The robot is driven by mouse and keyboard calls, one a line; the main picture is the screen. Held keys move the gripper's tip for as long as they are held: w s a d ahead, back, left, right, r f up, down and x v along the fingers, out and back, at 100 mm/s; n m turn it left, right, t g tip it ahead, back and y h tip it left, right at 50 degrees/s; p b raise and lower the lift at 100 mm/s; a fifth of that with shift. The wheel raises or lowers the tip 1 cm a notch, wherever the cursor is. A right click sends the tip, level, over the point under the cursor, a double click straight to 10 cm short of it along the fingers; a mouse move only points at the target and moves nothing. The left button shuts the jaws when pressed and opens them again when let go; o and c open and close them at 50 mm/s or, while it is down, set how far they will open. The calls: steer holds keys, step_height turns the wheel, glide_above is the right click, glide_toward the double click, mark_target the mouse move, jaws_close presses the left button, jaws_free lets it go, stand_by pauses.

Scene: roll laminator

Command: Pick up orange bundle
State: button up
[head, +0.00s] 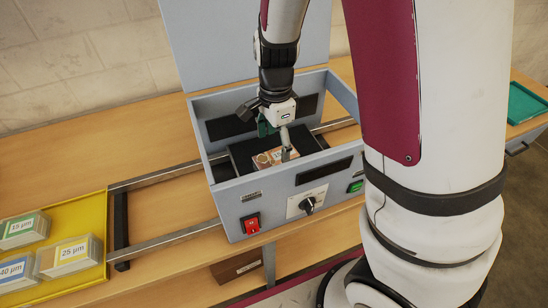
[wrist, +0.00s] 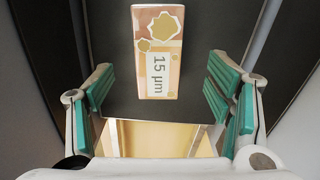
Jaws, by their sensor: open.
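The orange bundle (wrist: 158,50) is a small orange-pink block with tan patches and a white "15 µm" label. It lies on a dark surface inside the open grey-blue laminator (head: 285,204); in the head view the bundle (head: 265,161) is partly hidden by a finger. My gripper (head: 275,139) points down into the laminator, above the bundle. In the wrist view my gripper (wrist: 160,98) is open and empty, its teal pads well apart, with the bundle in line with the gap between them but toward the top of the picture.
The laminator's walls surround my gripper closely, and its raised lid (head: 225,45) stands behind. A yellow tray (head: 88,212) at left holds several labelled bundles. Metal rails (head: 165,242) run to the laminator. A green tray (head: 525,103) is at far right.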

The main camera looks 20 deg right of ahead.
mark_target(276, 156)
steer(key=shift+s+f, duration=0.1)
steer(key=shift+f, duration=3.1)
steer(key=c, duration=1.4)
